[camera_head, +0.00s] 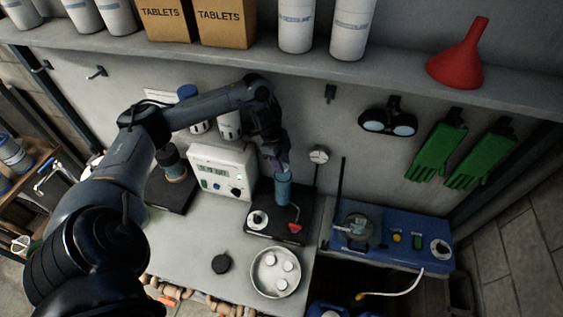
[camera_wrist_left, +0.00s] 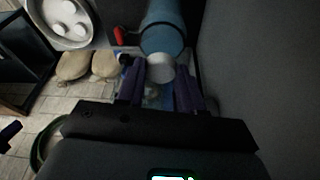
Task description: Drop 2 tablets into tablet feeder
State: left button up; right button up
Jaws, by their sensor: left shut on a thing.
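My left gripper (camera_head: 276,158) is over the top of an upright blue cylinder (camera_head: 283,190), which appears to be the tablet feeder, on a black base (camera_head: 262,228) with a red handle. In the left wrist view the purple fingers (camera_wrist_left: 158,84) are shut on a white round tablet (camera_wrist_left: 160,67). The tablet is at the near end of the blue cylinder (camera_wrist_left: 163,28); whether they touch is unclear. More white tablets (camera_head: 287,265) lie in a round metal dish (camera_head: 260,290), also seen in the left wrist view (camera_wrist_left: 40,32).
A white meter box (camera_head: 222,165) stands left of the feeder. A blue device (camera_head: 405,244) sits to the right. A small black disc (camera_head: 221,264) lies beside the dish. A shelf (camera_head: 350,70) with boxes, bottles and a red funnel (camera_head: 462,58) runs above.

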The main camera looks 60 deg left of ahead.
pick_arm(q)
jog(key=shift+f, duration=0.2)
jog(key=shift+p, duration=0.3)
dwell(0.7)
jog(key=o, duration=1.1)
notch_tip(320, 180, up, 6)
jog(key=p, duration=0.6)
